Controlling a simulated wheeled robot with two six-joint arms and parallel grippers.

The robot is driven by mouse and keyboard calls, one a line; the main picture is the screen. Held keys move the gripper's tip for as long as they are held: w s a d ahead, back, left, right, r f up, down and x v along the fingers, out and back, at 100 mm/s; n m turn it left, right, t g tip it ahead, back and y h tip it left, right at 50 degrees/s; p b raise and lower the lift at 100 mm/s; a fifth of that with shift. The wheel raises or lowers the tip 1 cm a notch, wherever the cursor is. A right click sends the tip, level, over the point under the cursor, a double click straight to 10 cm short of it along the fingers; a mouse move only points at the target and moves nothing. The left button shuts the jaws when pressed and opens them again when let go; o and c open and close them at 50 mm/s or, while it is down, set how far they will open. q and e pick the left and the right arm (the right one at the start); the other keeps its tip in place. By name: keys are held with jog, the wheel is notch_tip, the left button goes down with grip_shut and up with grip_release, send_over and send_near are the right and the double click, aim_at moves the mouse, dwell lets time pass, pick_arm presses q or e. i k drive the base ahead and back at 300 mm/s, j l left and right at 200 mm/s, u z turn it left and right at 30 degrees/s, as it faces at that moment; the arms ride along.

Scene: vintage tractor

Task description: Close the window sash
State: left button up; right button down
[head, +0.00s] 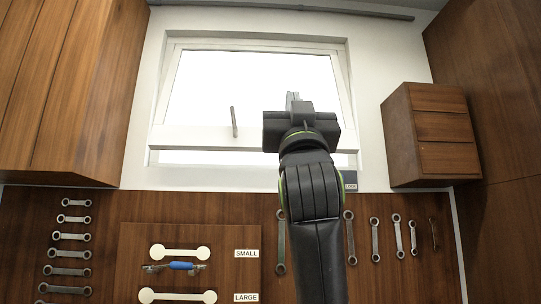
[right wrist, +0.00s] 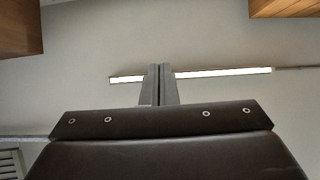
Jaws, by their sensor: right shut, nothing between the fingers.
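The white-framed window sash (head: 200,138) is in the upper middle of the head view, with bright panes. A bright strip shows below its bottom rail, so the sash stands ajar. A thin grey handle (head: 234,122) sticks up at the bottom rail. My right gripper (head: 293,97) is in front of the right half of the sash and hides part of the bottom rail. Its fingers are shut and empty, and they also show in the right wrist view (right wrist: 158,84). I cannot tell whether it touches the sash. My left gripper is out of view.
A wooden cabinet (head: 65,90) is left of the window, and a small drawer unit (head: 432,130) is right. Below is a wooden tool board (head: 200,208) with several wrenches and a blue-handled tool (head: 181,266). A lit lamp strip (right wrist: 222,73) shows in the right wrist view.

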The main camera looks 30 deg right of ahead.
aim_at(202, 83)
jog(key=i+l, duration=0.7)
jog(key=i, duration=0.25)
jog(key=i+l, duration=0.35)
jog(key=i, duration=0.1)
